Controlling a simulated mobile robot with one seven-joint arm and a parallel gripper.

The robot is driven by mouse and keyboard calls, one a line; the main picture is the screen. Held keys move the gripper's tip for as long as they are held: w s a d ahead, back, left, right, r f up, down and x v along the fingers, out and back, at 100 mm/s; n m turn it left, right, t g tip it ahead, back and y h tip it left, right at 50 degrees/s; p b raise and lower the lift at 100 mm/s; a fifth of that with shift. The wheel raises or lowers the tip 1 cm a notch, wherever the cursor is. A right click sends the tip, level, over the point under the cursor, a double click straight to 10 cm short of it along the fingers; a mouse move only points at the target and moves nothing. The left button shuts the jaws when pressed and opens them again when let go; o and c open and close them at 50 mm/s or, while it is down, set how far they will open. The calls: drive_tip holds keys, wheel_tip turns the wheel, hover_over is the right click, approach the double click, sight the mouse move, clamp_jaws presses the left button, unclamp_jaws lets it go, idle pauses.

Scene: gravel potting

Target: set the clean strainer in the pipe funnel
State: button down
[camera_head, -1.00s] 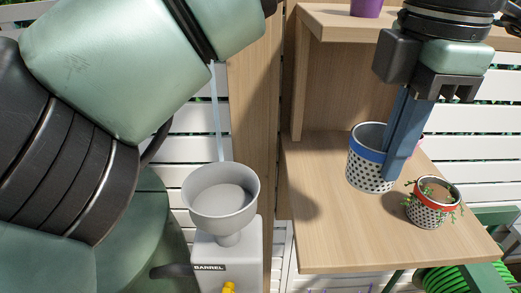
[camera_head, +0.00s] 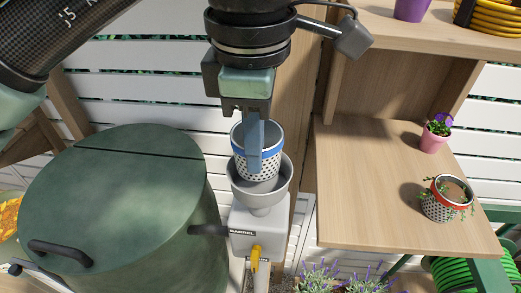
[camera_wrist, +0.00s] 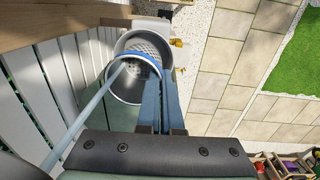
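The clean strainer (camera_head: 239,163), white with dark holes and a blue band, is upright at the pipe funnel (camera_head: 281,191). Its lower part overlaps the grey funnel bowl, and I cannot tell whether it touches the bowl. My gripper (camera_head: 254,165) points down, its blue fingers shut on the strainer's near wall. A second strainer (camera_head: 436,208) with a red band holds soil and a trailing plant on the shelf.
The funnel stands on a grey post labelled BARREL with a yellow tap (camera_head: 255,256). A large green barrel (camera_head: 120,210) is at left. A wooden shelf (camera_head: 370,205) at right has a pink flower pot (camera_head: 433,141) and free room at its left. Lavender (camera_head: 325,277) grows below.

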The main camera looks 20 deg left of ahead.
sight(257, 181)
wheel_tip(257, 181, down, 3)
drive_tip(key=shift+s+r+p, duration=0.1)
drive_tip(key=shift+p, duration=0.4)
drive_tip(key=shift+d, duration=0.1)
drive_tip(key=shift+f, duration=0.5)
drive_tip(key=c, duration=1.3)
unclamp_jaws()
drive_tip(key=shift+o, duration=1.1)
drive_tip(key=shift+f, duration=0.1)
